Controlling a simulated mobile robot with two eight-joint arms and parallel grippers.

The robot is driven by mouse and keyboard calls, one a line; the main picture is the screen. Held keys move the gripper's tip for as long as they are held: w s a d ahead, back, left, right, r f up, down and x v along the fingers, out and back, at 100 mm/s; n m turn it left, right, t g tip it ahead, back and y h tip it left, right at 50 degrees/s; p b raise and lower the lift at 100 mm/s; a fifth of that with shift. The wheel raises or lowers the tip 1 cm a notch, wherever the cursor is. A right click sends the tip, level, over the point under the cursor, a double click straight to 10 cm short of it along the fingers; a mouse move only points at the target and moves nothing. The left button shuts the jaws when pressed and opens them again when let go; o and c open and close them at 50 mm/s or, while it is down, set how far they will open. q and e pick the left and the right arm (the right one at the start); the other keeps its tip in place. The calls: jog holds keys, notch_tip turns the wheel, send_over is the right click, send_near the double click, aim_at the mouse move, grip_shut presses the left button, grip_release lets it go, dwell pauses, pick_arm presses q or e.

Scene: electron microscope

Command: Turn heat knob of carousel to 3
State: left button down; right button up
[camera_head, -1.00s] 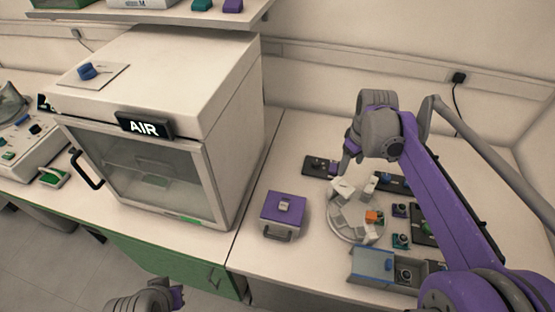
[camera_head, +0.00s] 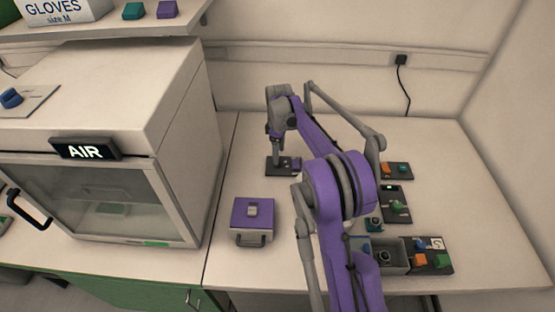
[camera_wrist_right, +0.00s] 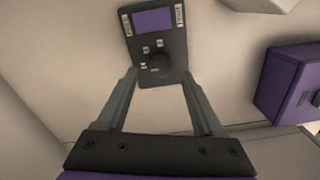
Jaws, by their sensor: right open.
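A small dark control panel (camera_head: 280,167) lies on the bench, back right of the purple box. In the right wrist view the panel (camera_wrist_right: 176,72) shows a purple screen, small buttons, white labels too small to read and a round black knob (camera_wrist_right: 160,66). I cannot read the knob's setting. My right gripper (camera_head: 277,163) points down over this panel. In the wrist view its fingers (camera_wrist_right: 160,74) are apart and empty, on either side of the knob in the picture; I see no contact. My arm hides most or all of the carousel. My left gripper is out of view.
A purple box (camera_head: 253,222) stands in front of the panel. The AIR cabinet (camera_head: 140,190) is on the left. More panels (camera_head: 397,170) (camera_head: 396,206) and a grey bin (camera_head: 392,257) lie right of my arm. Bare bench lies at far right.

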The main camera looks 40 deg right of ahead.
jog(key=shift+f, duration=1.85)
grip_shut()
